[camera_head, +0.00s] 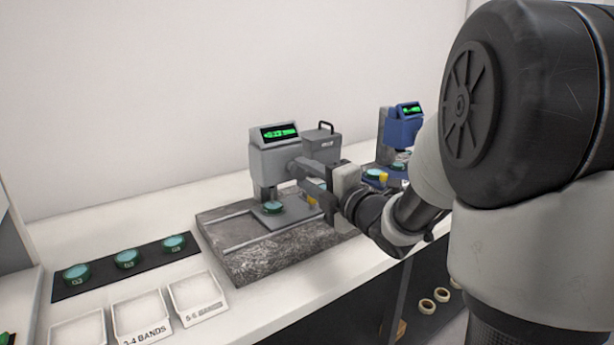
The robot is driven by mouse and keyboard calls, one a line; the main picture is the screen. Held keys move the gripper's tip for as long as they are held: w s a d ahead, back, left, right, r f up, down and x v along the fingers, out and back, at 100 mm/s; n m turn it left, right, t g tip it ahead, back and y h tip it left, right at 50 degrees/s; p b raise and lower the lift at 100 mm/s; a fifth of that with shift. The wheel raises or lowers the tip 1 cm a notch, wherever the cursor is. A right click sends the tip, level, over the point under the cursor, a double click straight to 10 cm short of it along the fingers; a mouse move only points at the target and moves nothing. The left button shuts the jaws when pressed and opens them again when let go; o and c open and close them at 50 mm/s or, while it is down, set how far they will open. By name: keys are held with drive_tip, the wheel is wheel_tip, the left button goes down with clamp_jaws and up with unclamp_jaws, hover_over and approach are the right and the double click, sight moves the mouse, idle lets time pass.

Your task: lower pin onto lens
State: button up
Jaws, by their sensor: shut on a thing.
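A teal lens (272,208) in a dark green ring sits on the stage of the grey instrument (272,158), which has a lit green display. The instrument's pin (268,192) points down just above the lens; at this size I cannot tell whether they touch. My gripper (304,175) is at the instrument's right side, beside and to the right of the pin. It is shut on a part there, probably the instrument's control, which my fingers mostly hide.
The instrument stands on a speckled stone base (245,265). A black strip (100,275) with three more lenses lies at left, with white labelled trays (197,298) in front. A blue instrument (405,128) stands behind my arm at right. Tape rolls (427,306) lie on a lower shelf.

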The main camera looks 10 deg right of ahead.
drive_tip(key=shift+n, duration=0.9)
drive_tip(key=o, duration=1)
drive_tip(key=shift+o, duration=0.2)
